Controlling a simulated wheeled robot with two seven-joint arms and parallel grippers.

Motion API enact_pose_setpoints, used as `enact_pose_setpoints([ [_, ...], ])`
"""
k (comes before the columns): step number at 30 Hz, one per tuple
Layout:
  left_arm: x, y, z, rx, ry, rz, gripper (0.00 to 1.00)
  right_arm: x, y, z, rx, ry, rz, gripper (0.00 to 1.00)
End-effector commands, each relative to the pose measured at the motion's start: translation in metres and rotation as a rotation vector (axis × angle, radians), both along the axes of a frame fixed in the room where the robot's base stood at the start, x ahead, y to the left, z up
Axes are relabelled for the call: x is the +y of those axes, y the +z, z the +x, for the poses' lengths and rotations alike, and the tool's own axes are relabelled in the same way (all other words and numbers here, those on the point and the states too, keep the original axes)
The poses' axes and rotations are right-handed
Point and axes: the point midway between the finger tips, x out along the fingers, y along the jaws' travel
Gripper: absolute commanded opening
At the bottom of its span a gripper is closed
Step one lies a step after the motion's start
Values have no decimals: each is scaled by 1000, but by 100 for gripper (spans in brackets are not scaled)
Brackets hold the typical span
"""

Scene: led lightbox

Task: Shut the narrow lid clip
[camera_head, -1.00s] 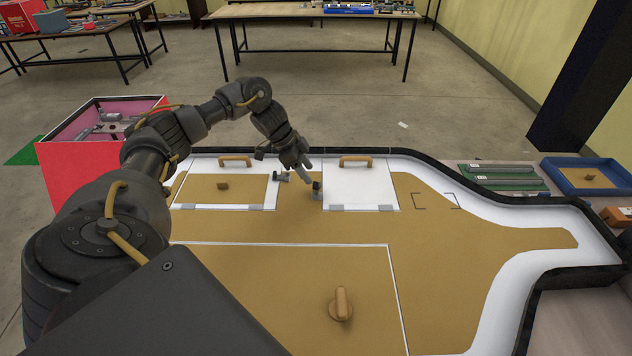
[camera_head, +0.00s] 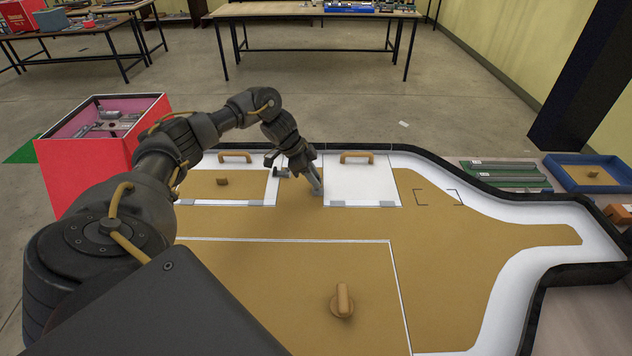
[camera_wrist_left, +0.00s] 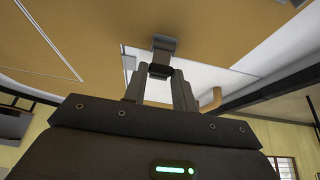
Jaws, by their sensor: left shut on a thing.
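The narrower white lid (camera_head: 360,185) lies at the back of the board, with a tan handle (camera_head: 357,157) on its far edge. My left gripper (camera_head: 317,186) reaches down at this lid's left edge and covers most of the clip there in the head view. In the left wrist view, my left gripper (camera_wrist_left: 160,78) is shut on the dark tab of the narrow lid clip (camera_wrist_left: 163,46), whose grey body shows just past the fingertips. How far the clip is turned is hard to tell. My right gripper is not in view.
Left of it lies a wider lid (camera_head: 205,188) with a tan knob and handle. A large panel with a tan knob (camera_head: 343,300) lies in front. A red box (camera_head: 88,165) stands at left; a blue tray (camera_head: 590,174) at right.

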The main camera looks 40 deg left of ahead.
Motion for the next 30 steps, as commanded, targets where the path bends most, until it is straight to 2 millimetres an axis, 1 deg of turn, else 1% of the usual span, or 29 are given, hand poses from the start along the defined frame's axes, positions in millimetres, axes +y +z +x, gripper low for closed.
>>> enact_pose_setpoints([
  [5, -1, 0, 1, -1, 0, 0, 9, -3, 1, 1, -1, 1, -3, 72],
  [10, -7, 0, 6, -2, -1, -1, 9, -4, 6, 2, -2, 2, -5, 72],
  [13, -10, -2, 8, -3, -3, -1, 9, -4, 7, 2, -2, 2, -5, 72],
  [25, -13, -3, 10, -3, -2, -4, 9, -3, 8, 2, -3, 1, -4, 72],
  [30, -18, -5, 14, -3, -4, -5, 9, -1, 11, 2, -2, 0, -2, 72],
])
